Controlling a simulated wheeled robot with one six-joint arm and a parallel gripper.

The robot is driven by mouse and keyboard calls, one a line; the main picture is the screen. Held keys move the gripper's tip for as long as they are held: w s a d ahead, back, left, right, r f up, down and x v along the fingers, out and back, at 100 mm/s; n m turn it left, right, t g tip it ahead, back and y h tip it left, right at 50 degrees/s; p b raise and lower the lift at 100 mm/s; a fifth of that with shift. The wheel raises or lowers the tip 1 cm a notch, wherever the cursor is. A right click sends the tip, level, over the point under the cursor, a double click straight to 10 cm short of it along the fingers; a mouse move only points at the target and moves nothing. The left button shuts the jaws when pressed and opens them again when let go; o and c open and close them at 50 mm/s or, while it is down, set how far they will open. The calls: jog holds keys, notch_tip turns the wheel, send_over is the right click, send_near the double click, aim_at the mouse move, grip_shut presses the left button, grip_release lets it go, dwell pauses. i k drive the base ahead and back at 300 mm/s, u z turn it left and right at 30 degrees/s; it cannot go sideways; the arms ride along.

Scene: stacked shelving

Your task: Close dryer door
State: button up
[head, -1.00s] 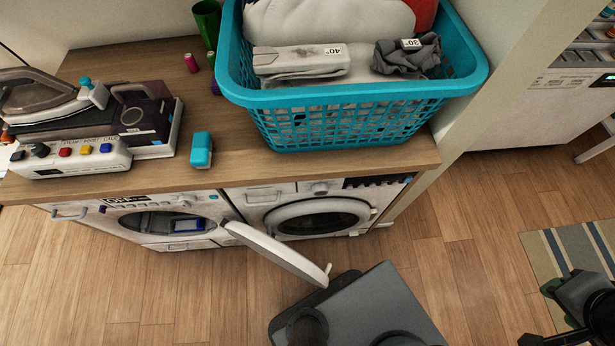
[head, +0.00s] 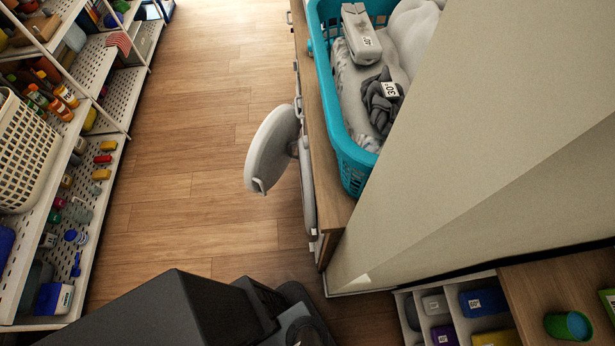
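A round white door (head: 272,150) stands swung open in the head view, sticking out over the floor to the left of the counter front. It has a small handle (head: 259,186) on its outer rim. It hangs from the white machine front (head: 307,190), seen almost edge-on under the counter. The machine's opening is hidden by this angle. My gripper is not in view; only dark parts of my own body show at the bottom, below the door and apart from it.
A wooden counter (head: 325,185) holds a teal laundry basket (head: 355,165). A pale wall (head: 480,150) blocks the right. Shelving (head: 100,165) with bottles and a white basket (head: 25,150) lines the left. Wooden floor (head: 190,180) between is clear.

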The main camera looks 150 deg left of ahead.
aim_at(273, 147)
jog(key=i, duration=0.6)
jog(key=u, duration=5.15)
jog(key=k, duration=0.55)
jog(key=u, duration=0.75)
jog(key=i, duration=1.9)
jog(key=z, duration=0.5)
